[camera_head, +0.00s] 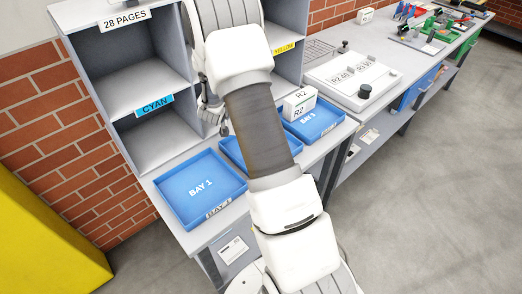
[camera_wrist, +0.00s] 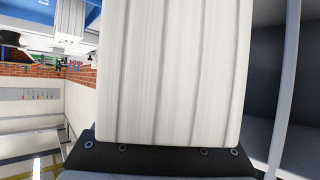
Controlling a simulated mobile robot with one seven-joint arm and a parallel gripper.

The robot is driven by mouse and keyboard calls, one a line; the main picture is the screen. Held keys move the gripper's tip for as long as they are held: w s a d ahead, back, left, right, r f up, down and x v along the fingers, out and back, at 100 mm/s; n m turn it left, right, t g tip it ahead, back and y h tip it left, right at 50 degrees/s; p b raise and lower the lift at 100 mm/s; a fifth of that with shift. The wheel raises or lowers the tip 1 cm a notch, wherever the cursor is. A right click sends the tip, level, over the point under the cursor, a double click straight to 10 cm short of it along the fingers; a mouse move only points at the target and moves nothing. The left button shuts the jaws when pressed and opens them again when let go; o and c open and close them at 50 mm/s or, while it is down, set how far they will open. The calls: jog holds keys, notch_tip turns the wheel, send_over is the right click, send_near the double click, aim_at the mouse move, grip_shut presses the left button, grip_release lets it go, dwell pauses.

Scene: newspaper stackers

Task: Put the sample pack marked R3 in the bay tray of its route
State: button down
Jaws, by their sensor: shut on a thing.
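My gripper (camera_head: 211,112) is in front of the shelf unit, left of my forearm and mostly hidden by it. In the wrist view a white, ribbed block, apparently a pack (camera_wrist: 170,70), fills the middle above a dark bolted part of my gripper (camera_wrist: 160,155). My gripper is shut on it; no mark shows on the visible face. Blue bay tray 1 (camera_head: 177,207) is empty on the bench. A middle blue tray (camera_head: 230,151) is largely hidden behind my arm. Blue bay tray 3 (camera_head: 330,122) is to the right. A white pack marked R2 (camera_head: 300,104) stands at its left part.
Grey shelves labelled CYAN (camera_head: 154,106), YELLOW (camera_head: 284,48) and 28 PAGES (camera_head: 125,20) rise behind the trays. A white board with slotted labels (camera_head: 352,78) lies to the right. Another small white pack (camera_head: 365,16) stands farther back. The grey floor at right is clear.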

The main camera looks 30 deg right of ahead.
jog(key=d+r+m+g+h+b, duration=0.15)
jog(key=d+m+g+h, duration=0.4)
jog(key=d, duration=0.85)
jog(key=shift+s+a+f+m+g+y, duration=0.25)
jog(key=shift+s+a+f+m, duration=0.2)
jog(key=shift+s+a+f, duration=0.8)
jog(key=shift+s+a+f+m+g+y, duration=0.2)
jog(key=shift+s+a+f+m+g, duration=0.25)
jog(key=shift+a+f, duration=1.5)
jog(key=shift+s+a+f+m+g+y, duration=0.35)
jog(key=shift+s+a+f, duration=0.5)
jog(key=shift+f, duration=1.55)
jog(key=shift+s+d, duration=0.1)
jog(key=shift+f, duration=0.2)
jog(key=shift+c, duration=0.4)
grip_release()
jog(key=shift+r, duration=0.15)
